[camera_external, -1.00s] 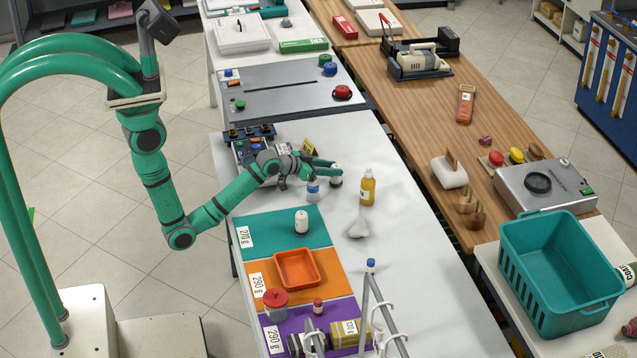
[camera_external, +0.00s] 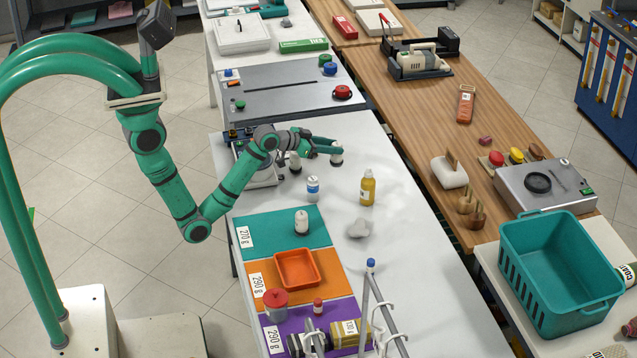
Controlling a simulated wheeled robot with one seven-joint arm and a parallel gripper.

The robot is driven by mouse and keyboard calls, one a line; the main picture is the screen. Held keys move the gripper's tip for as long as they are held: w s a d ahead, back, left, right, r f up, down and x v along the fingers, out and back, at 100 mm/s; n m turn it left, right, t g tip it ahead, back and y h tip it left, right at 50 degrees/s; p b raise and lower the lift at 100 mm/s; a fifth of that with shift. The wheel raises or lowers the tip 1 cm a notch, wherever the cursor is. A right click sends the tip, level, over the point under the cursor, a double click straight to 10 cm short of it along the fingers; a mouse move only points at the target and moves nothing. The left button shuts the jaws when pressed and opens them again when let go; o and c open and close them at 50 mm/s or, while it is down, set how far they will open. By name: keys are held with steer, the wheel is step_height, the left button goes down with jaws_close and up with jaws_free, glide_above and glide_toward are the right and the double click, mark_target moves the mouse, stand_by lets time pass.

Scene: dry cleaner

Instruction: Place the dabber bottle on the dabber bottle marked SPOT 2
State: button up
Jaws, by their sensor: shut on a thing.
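My gripper (camera_external: 334,149) is at the far part of the white table, shut on a small white bottle (camera_external: 337,159) with a dark end, seemingly a dabber bottle. Whether its base touches the table is unclear. A similar white bottle with a dark base (camera_external: 295,163) stands left of it, partly behind my wrist. A white bottle with a blue band (camera_external: 313,189) stands nearer, and another white bottle (camera_external: 301,222) stands on the teal mat (camera_external: 268,223). No SPOT 2 lettering is readable, so I cannot tell which bottle bears it.
An amber bottle (camera_external: 367,188) and a crumpled white cloth (camera_external: 359,229) stand right of the mats. An orange tray (camera_external: 297,283) lies on the orange mat. A grey metal rack (camera_external: 385,315) is at the front. The table right of my gripper is mostly clear.

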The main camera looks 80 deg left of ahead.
steer(key=s+d+r+m+g+h, duration=0.35)
steer(key=s+d+m+h, duration=0.25)
steer(key=s+d, duration=0.25)
steer(key=s+d+r+m+g+h, duration=0.2)
steer(key=s+d+r+m+h, duration=0.2)
steer(key=s+d+m+h, duration=0.45)
steer(key=shift+n+y, duration=0.75)
steer(key=shift+n, duration=0.1)
steer(key=shift+d+f, duration=0.35)
steer(key=shift+f, duration=1.05)
steer(key=shift+d+f, duration=0.4)
steer(key=shift+f, duration=0.95)
steer(key=shift+d+f, duration=0.35)
steer(key=shift+f, duration=1.05)
steer(key=shift+f, duration=0.15)
steer(key=o, duration=1.2)
